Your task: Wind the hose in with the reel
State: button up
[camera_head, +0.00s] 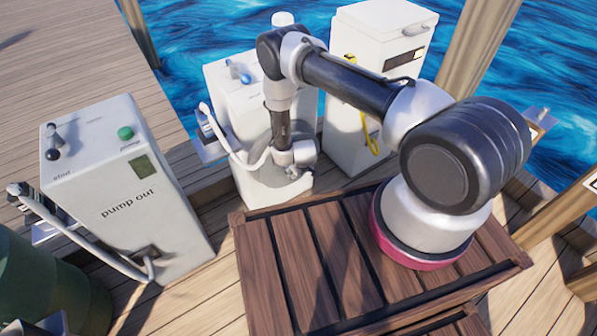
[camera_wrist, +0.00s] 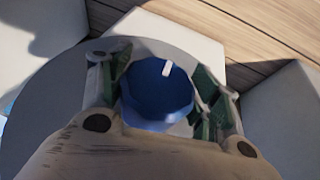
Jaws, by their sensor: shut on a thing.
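In the head view my gripper (camera_head: 296,167) is low at the front of the middle white cabinet (camera_head: 242,110), its fingertips hard to make out. In the wrist view my gripper (camera_wrist: 160,92) has its green-padded fingers on either side of a round blue knob (camera_wrist: 157,98) with a white mark, and is shut on it. The knob sits in front of a grey disc (camera_wrist: 60,85), which looks like the reel. A white hose (camera_head: 232,150) runs from the cabinet's left side toward my gripper. The reel is mostly hidden behind the gripper in the head view.
A white "pump out" cabinet (camera_head: 120,200) with its own hose stands left. Another white cabinet (camera_head: 370,90) with a yellow hose (camera_head: 372,135) stands right. A slatted wooden crate (camera_head: 290,265) is in front, a green drum (camera_head: 50,285) lower left. Blue water lies behind.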

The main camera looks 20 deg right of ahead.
dwell(0.3)
jog(key=o, duration=1)
jog(key=v, duration=1.2)
jog(key=shift+a, duration=0.2)
